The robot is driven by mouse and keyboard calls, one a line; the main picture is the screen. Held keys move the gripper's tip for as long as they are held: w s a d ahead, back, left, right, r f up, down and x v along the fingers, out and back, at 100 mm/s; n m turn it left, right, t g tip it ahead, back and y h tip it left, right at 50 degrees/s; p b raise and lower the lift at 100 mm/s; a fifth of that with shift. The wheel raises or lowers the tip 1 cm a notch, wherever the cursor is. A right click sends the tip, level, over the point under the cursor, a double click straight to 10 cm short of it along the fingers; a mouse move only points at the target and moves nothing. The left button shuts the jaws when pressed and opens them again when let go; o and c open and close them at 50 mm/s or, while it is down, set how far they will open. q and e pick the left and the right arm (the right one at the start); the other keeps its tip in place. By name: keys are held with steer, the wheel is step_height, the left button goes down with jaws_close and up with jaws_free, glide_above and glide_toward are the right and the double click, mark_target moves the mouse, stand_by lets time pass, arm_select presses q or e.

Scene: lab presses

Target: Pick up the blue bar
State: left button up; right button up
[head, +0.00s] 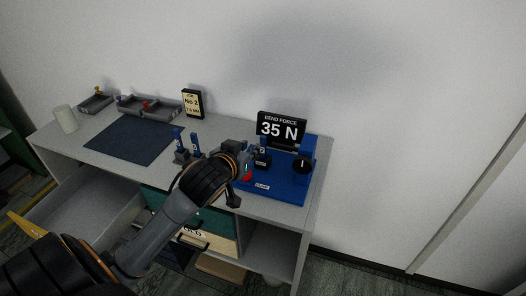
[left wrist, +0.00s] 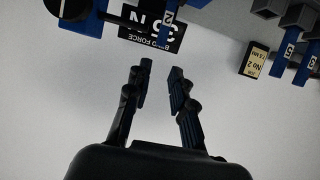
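A blue press (head: 285,183) stands at the right end of the bench, with a sign reading "BEND FORCE 35 N" (head: 281,129). A blue bar marked 2 (left wrist: 168,18) is at the press, at the top of the left wrist view. Two more blue bars (head: 178,137) (head: 196,146) stand upright in a grey holder left of the press; they also show at the right of the left wrist view (left wrist: 289,44). My left gripper (left wrist: 161,76) is open and empty, its fingers pointing towards the bar marked 2, apart from it. In the head view, my left arm hides part of the press. My right gripper is not in view.
A dark mat (head: 134,139) lies on the bench's left half. Grey trays (head: 150,110), a "No 2" card (head: 193,103) and a white cup (head: 66,119) stand around it. An open drawer (head: 88,205) juts out at the front left. The wall is close behind.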

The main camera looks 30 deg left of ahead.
mark_target(262, 139)
arm_select(q)
steer(key=x, duration=0.7)
steer(key=shift+w+f+p, duration=0.2)
steer(key=shift+w+p, duration=0.15)
steer(key=shift+f+p+x, duration=0.1)
steer(key=shift+p+x, duration=0.15)
steer(key=shift+x, duration=1)
steer(key=shift+f+p+x, duration=0.15)
steer(key=shift+p+x, duration=0.1)
steer(key=shift+x, duration=1)
steer(key=shift+s, duration=0.1)
steer(key=shift+c, duration=0.4)
steer(key=shift+a, duration=0.1)
jaws_close()
